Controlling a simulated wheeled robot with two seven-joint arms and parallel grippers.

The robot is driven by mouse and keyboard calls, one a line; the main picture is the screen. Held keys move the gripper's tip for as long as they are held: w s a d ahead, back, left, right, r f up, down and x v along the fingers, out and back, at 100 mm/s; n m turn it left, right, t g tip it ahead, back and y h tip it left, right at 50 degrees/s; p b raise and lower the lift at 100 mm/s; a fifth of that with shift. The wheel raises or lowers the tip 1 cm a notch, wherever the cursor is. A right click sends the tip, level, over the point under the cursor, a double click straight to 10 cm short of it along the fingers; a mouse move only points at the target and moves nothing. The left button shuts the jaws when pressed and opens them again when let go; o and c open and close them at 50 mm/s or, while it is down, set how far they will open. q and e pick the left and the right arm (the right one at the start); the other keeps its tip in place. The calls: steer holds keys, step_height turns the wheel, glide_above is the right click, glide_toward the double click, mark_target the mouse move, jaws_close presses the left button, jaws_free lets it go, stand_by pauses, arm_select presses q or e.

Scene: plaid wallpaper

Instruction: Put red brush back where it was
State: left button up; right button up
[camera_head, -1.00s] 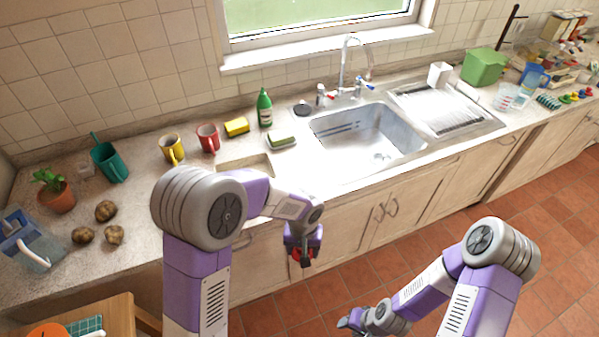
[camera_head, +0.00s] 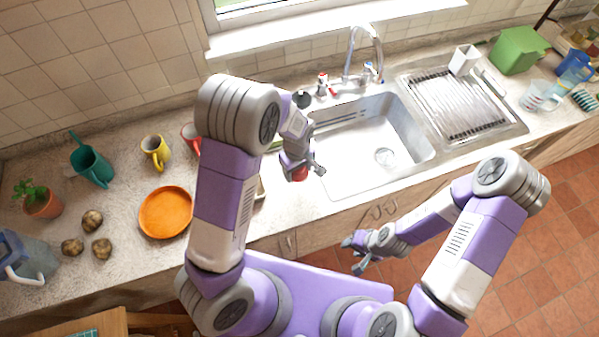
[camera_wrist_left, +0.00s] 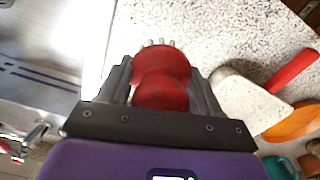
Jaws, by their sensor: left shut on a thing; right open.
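My left gripper (camera_head: 302,172) is shut on the red brush (camera_head: 299,174), above the counter's front edge at the sink's near-left corner. In the left wrist view, the brush (camera_wrist_left: 162,92) shows as a rounded red body between the fingers of my left gripper (camera_wrist_left: 160,72). Several short pale tips stick out past it. Most of the brush is hidden by the gripper in the head view. My right gripper (camera_head: 358,254) is open and empty, low in front of the cabinets.
The steel sink (camera_head: 416,150) lies beside the left gripper. In the wrist view, a cream flat piece with a red handle (camera_wrist_left: 293,72) lies at right.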

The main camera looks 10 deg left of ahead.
mark_target(298, 179)
arm_select(q)
step_height(298, 179, down, 2)
steer(key=shift+s+f, duration=0.1)
steer(key=shift+f, duration=0.1)
step_height(298, 179, down, 4)
steer(key=shift+r, duration=0.15)
steer(key=shift+f, duration=0.2)
steer(key=o, duration=0.6)
steer(key=shift+f, duration=0.1)
steer(key=shift+c, duration=0.2)
steer(key=o, duration=0.5)
steer(key=shift+c, duration=0.2)
steer(key=shift+r, duration=0.2)
